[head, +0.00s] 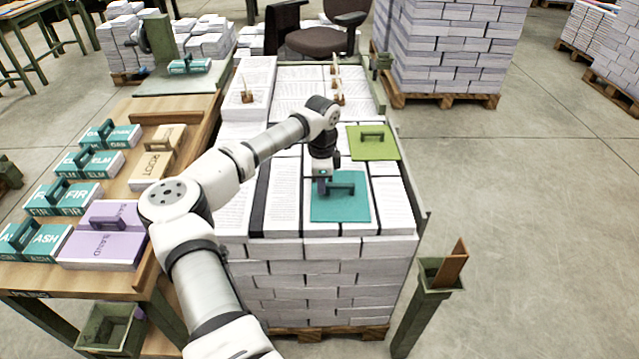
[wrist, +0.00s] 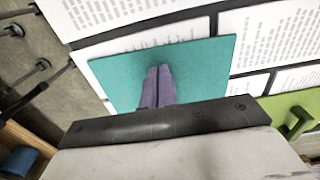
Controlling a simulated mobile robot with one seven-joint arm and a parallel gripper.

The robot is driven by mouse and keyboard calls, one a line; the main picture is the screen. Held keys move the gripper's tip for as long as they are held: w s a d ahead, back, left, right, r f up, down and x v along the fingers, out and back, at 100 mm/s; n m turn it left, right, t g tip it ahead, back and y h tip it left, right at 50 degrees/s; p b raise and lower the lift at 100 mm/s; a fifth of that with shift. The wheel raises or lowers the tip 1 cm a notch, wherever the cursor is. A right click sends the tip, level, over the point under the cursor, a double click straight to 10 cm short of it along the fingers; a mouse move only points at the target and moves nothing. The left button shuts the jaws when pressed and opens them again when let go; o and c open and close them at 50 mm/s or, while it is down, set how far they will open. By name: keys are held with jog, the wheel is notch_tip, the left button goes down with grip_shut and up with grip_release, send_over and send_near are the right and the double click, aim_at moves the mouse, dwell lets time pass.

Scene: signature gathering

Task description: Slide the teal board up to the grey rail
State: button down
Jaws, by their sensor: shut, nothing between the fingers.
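The teal board (head: 352,209) lies flat on the printed sheets at the front of the large paper stack, with a dark teal handle (head: 345,189) on top. It also shows in the wrist view (wrist: 205,62). My gripper (head: 321,188) is shut and empty, at the board's back left beside the handle. In the wrist view its purple fingertips (wrist: 158,72) are together over the board; whether they touch it I cannot tell. A thin grey rail (head: 411,178) runs along the stack's right edge. A strip of printed sheets lies between it and the board.
A green board (head: 378,153) with a handle lies behind the teal one. Small wooden pieces (head: 338,92) stand farther back. A wooden table (head: 125,125) with labelled blocks is at left. A post (head: 425,310) with a wooden slat stands at front right.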

aim_at(367, 193)
jog(key=d, duration=1.2)
